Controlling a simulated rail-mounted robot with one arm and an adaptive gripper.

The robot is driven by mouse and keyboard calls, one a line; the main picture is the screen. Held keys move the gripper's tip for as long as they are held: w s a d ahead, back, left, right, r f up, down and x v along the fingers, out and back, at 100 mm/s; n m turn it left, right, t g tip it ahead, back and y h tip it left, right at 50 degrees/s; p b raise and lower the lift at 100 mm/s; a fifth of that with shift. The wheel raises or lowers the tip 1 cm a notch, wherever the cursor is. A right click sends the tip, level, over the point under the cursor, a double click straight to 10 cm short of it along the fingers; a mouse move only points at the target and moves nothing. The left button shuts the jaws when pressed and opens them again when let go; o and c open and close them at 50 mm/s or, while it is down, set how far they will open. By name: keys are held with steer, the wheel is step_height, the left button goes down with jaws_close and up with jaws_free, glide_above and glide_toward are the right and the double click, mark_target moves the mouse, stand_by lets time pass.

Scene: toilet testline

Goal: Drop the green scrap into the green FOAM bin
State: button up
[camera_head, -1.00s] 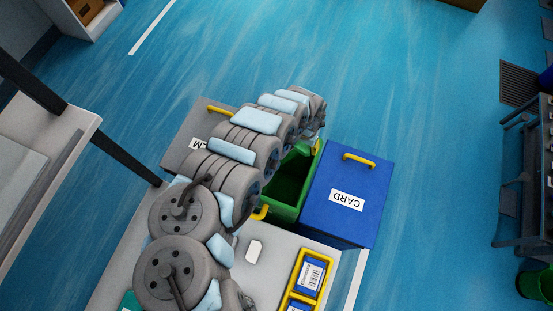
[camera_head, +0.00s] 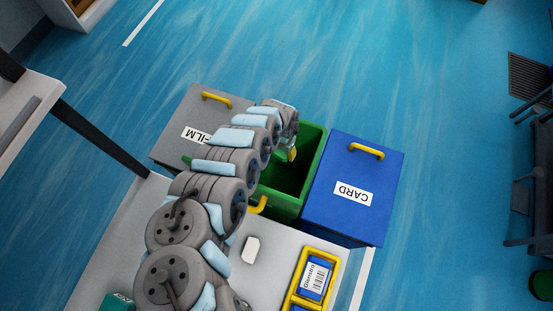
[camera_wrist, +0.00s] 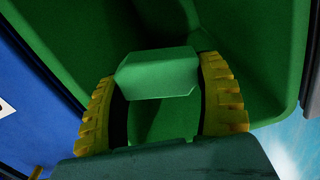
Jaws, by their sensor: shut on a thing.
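In the wrist view, my gripper (camera_wrist: 160,100) has its yellow ribbed fingers shut on the green scrap (camera_wrist: 158,73), a small green block held between the tips. Behind it are the green walls of the open green bin (camera_wrist: 275,60). In the head view, the green bin (camera_head: 313,150) stands open between a grey bin and a blue bin. My gripper (camera_head: 292,154) shows there as a small yellow part over the bin's opening, below the end of my arm. The scrap cannot be made out in the head view. The green bin's label is not visible.
The grey FILM bin (camera_head: 180,128) is closed, left of the green bin. The blue CARD bin (camera_head: 350,170) is closed on its right. A white table (camera_head: 210,262) in front holds a small white item (camera_head: 251,250) and a yellow-framed blue box (camera_head: 315,278).

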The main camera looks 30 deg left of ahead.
steer(key=shift+f+b, duration=1.7)
steer(key=shift+f, duration=0.3)
steer(key=o, duration=0.8)
steer(key=shift+c, duration=0.2)
steer(key=shift+r, duration=0.2)
steer(key=shift+w+a+r, duration=0.1)
steer(key=shift+w+r, duration=0.05)
steer(key=shift+r, duration=5.7)
